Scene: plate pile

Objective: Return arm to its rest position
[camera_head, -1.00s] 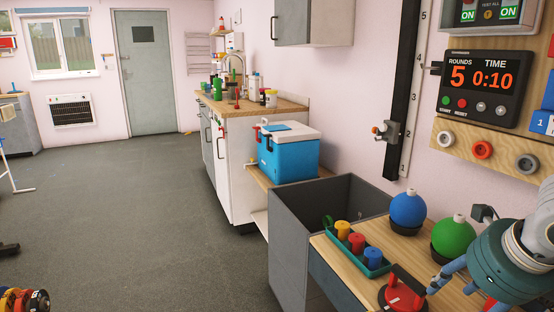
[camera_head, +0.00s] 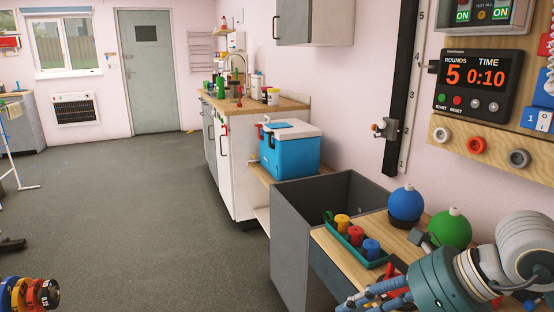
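My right arm comes in from the lower right, grey and teal, reaching left across the front of the wooden table. The blue fingers of my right gripper (camera_head: 374,296) are at the bottom edge, in front of the table's near edge, and are partly cut off. I cannot make out whether they are apart or closed. A red object (camera_head: 392,268) on the table is mostly hidden behind the arm. My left arm and gripper do not show.
A teal tray (camera_head: 364,262) with yellow, red and blue pieces stands on the table (camera_head: 330,241). A blue ball (camera_head: 405,204) and a green ball (camera_head: 450,230) stand behind. A grey bin (camera_head: 296,235) adjoins it. Coloured plates (camera_head: 32,294) show lower left. The middle floor is clear.

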